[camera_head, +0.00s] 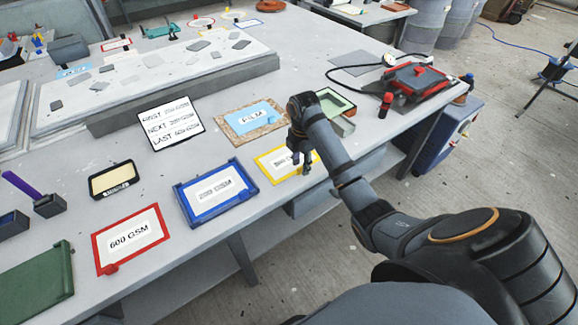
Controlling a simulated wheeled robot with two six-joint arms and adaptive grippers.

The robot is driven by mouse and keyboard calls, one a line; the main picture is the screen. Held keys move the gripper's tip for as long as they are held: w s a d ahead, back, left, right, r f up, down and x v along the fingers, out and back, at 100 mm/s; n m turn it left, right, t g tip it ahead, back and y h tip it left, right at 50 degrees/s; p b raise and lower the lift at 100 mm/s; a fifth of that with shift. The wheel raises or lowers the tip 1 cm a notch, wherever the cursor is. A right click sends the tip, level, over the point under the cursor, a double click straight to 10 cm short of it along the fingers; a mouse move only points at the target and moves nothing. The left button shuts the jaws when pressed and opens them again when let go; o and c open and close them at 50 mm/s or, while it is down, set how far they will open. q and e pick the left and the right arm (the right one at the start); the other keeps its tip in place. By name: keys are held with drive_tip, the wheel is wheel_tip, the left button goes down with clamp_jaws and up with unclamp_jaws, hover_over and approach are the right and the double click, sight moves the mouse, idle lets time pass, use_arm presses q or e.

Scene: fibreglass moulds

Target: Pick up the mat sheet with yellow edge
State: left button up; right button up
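The mat sheet with yellow edge (276,164) lies on the grey table near its front edge, white inside with dark lettering that my gripper partly covers. My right gripper (301,161) points down over the right part of this sheet. Its two fingertips look apart, with nothing seen between them. Whether they touch the sheet cannot be told. My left gripper is not in view.
To the left lie a blue-edged tray (183,204) marked 200 GSM and a red-edged one (99,253) marked 600 GSM. Behind are a film sheet on a brown board (229,132) and an order sign (158,141). A red-topped device (415,76) stands at right.

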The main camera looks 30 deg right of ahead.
drive_tip(key=shift+f, duration=0.1)
drive_tip(key=shift+c, duration=0.4)
clamp_jaws()
drive_tip(key=shift+r, duration=0.2)
wheel_tip(320, 180, up, 4)
drive_tip(key=p, duration=0.3)
drive_tip(key=shift+s+a+r+p, duration=0.1)
drive_tip(key=shift+s+a+p, duration=0.05)
drive_tip(key=shift+p, duration=0.15)
drive_tip(key=s+a+r+p, duration=0.8)
drive_tip(key=s+a+p, duration=0.1)
drive_tip(key=p, duration=0.4)
drive_tip(key=shift+a+r, duration=0.2)
drive_tip(key=shift+a, duration=0.45)
